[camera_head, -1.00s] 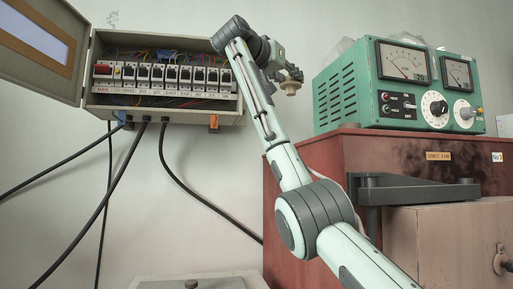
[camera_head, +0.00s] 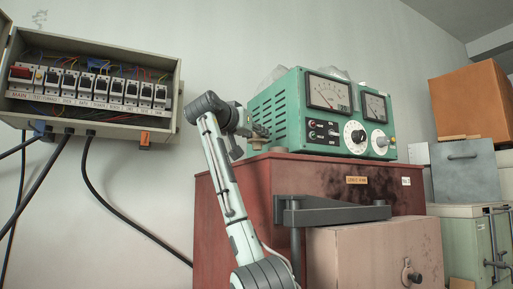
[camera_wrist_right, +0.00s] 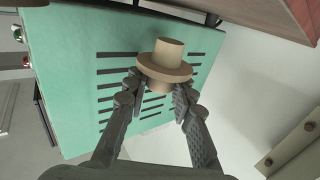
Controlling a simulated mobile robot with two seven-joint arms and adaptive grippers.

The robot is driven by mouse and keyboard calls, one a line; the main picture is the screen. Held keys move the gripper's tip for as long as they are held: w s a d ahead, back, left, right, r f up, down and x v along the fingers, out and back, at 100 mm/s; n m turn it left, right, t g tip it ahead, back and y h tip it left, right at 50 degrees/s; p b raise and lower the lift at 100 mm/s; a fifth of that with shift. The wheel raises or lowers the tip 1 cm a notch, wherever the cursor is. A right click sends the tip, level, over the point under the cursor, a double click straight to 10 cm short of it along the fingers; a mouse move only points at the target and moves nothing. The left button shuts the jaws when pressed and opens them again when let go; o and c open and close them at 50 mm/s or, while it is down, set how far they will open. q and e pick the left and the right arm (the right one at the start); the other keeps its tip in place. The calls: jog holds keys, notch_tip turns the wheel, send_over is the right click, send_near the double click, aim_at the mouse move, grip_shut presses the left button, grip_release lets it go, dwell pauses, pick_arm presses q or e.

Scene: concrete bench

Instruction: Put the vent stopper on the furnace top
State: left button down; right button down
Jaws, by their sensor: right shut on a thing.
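The vent stopper (camera_wrist_right: 167,48) is a tan piece with a round knob and a wider flange. It also shows small in the head view (camera_head: 259,131). My right gripper (camera_wrist_right: 158,90) is shut on its lower part, and the flange sits just above the fingertips. In the head view my right gripper (camera_head: 254,137) is beside the left end of the furnace top (camera_head: 345,160), close to its level. I cannot tell whether the stopper is over the top. The furnace (camera_head: 235,195) is a reddish-brown box with a sooty front. My left gripper is not in view.
A green meter box (camera_head: 277,108) stands on the furnace top, just right of the stopper. A dark bracket arm (camera_head: 335,213) and a pinkish door (camera_head: 365,260) are in front. An open fuse box (camera_head: 95,80) with hanging cables is on the left wall.

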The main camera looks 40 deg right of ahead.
aim_at(255, 146)
notch_tip(255, 146, down, 3)
jog(key=shift+r, duration=0.15)
jog(key=shift+f, duration=0.6)
jog(key=c, duration=1.3)
grip_release()
jog(key=shift+r, duration=0.2)
jog(key=shift+s+a+f, duration=0.1)
jog(key=shift+a, duration=0.45)
jog(key=b+v, duration=0.1)
jog(key=v, duration=0.4)
jog(key=shift+a, duration=0.35)
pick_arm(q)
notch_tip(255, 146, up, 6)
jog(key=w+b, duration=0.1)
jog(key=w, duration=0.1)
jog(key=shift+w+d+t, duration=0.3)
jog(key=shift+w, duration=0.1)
pick_arm(e)
jog(key=shift+v, duration=2.65)
jog(key=shift+s, duration=0.1)
